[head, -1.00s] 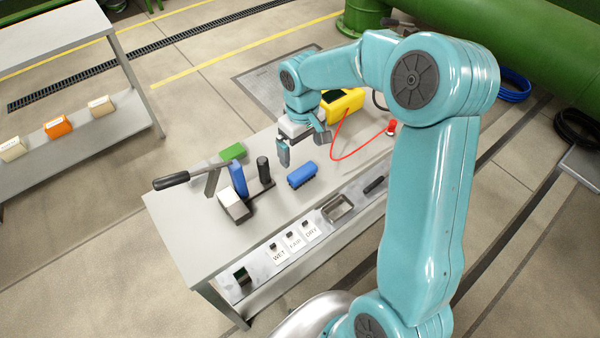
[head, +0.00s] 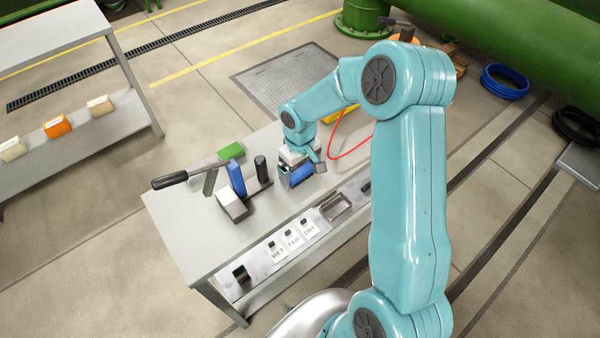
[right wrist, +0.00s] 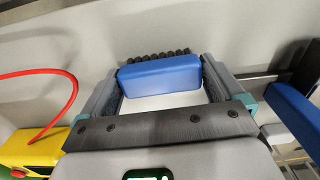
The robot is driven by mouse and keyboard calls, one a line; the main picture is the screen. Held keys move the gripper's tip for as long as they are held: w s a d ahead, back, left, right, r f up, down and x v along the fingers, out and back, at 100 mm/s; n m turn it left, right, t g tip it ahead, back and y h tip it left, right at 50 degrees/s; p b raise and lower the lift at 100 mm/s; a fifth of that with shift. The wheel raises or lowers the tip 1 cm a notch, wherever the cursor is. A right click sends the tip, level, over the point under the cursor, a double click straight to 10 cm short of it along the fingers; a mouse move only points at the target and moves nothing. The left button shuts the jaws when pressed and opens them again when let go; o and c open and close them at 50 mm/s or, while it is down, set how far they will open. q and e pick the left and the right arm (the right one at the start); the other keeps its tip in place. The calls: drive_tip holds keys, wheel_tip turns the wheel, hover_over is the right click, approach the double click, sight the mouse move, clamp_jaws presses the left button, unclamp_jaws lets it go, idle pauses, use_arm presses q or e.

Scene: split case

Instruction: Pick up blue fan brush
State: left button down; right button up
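The blue fan brush (head: 298,176), a blue block with a row of dark bristles, lies on the grey bench. My right gripper (head: 302,178) is down over it, with a finger on each side. In the right wrist view the brush (right wrist: 160,74) sits between the two finger pads of the gripper (right wrist: 162,88), bristles on the far side. The fingers are apart and close to its ends; whether they touch it is hard to tell. My left gripper is not in view.
A yellow box (head: 340,116) with a red cable (head: 348,149) is behind right. Labelled slots line the front edge.

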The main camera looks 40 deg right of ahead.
sight(299, 170)
drive_tip(key=shift+c, duration=1)
wheel_tip(299, 170, up, 20)
drive_tip(key=o, duration=0.5)
drive_tip(key=c, duration=0.4)
